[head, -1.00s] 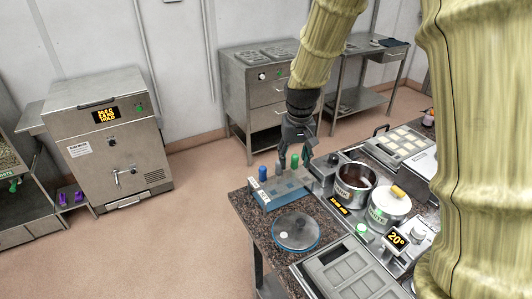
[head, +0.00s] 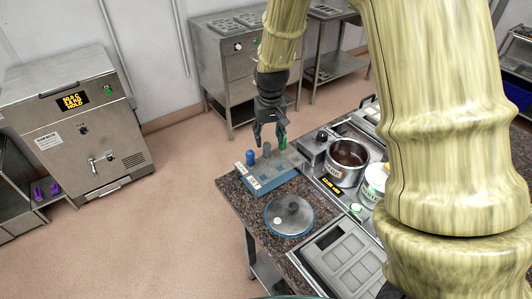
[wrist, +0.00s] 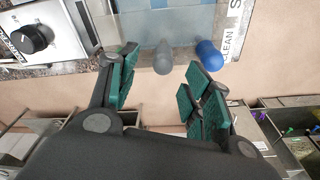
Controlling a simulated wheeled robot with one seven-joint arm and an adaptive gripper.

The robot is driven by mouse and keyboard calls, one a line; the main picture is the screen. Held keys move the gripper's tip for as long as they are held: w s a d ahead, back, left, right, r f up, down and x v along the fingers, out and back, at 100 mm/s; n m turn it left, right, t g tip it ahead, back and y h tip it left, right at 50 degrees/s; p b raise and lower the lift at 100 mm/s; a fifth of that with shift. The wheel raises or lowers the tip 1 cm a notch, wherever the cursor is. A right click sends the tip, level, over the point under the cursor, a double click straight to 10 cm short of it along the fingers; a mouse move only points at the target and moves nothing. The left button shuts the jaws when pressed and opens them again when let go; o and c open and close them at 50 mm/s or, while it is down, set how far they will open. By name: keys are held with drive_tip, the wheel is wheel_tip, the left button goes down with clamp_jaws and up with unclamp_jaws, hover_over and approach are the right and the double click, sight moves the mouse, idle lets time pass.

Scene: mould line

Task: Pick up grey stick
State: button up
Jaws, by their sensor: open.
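The grey stick (head: 266,151) stands upright in a blue-and-grey rack (head: 258,187) at the table corner, between a blue stick (head: 250,158) and a green one (head: 283,145). My gripper (head: 271,141) is open and empty, pointing down over the sticks. In the wrist view the grey stick (wrist: 163,57) shows just beyond the gap between my green-padded fingers (wrist: 157,80), with the blue stick (wrist: 208,54) past the right finger. I cannot tell whether the fingers reach down beside the grey stick. The green stick is partly hidden by a finger in the head view.
A round glass lid (head: 289,216) lies in front of the rack. A pot of dark liquid (head: 347,158) stands to the right on the worktop. A grey mould tray (head: 345,262) lies at the front. A machine with a display (head: 80,120) stands at left.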

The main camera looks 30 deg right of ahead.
sight(267, 143)
drive_tip(key=shift+s, duration=0.25)
drive_tip(key=shift+w+a+f+p, duration=0.1)
drive_tip(key=shift+w+f+p, duration=0.25)
drive_tip(key=shift+f+p, duration=0.45)
drive_tip(key=shift+w+f+p, duration=0.15)
drive_tip(key=shift+f+p, duration=0.25)
drive_tip(key=shift+f, duration=0.55)
drive_tip(key=shift+w+f+p, duration=0.15)
drive_tip(key=shift+f+p, duration=0.2)
drive_tip(key=shift+f, duration=0.6)
clamp_jaws()
